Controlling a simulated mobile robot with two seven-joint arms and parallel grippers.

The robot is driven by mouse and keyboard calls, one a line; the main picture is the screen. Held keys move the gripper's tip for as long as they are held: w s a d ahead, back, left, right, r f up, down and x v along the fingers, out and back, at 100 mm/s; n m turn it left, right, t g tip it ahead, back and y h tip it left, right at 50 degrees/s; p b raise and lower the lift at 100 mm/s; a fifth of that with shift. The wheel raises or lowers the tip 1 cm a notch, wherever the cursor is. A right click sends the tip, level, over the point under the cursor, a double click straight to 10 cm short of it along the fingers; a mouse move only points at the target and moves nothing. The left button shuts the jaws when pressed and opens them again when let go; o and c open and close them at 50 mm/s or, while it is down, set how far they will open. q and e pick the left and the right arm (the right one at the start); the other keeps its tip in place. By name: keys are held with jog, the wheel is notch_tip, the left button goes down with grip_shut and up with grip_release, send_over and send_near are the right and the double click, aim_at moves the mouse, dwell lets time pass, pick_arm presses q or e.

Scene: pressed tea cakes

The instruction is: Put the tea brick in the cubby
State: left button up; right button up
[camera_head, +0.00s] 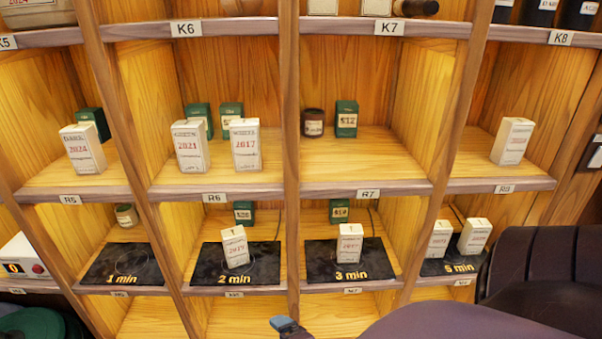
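White upright paper-wrapped bricks with red print stand in the cubbies; I cannot tell which one the task means. One marked 2024 (83,148) is in R5. Ones marked 2021 (190,146) and 2017 (246,144) are in R6. Another (512,141) is in R8. The R7 cubby (360,165) has a bare front floor. Below, one brick (235,247) stands on the 2 min mat, one (349,244) on the 3 min mat, and two (440,239) (474,237) on the 5 min mat. A blue-grey tip (286,326), perhaps of my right gripper, shows at the bottom; its fingers are not clear.
The 1 min mat (122,265) bears no brick. Small green boxes (346,118) and a brown jar (313,122) stand behind in the cubbies. Wooden dividers (290,130) and shelf edges bound each cubby. My dark arm parts cover the lower right.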

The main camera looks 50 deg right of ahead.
jog(key=s+a+f+m+g+y, duration=0.2)
jog(key=s+m, duration=0.5)
jog(key=m, duration=0.4)
jog(key=shift+s+a+f+y, duration=0.4)
jog(key=shift+a+f, duration=0.05)
jog(key=shift+f, duration=0.3)
jog(key=shift+r, duration=0.1)
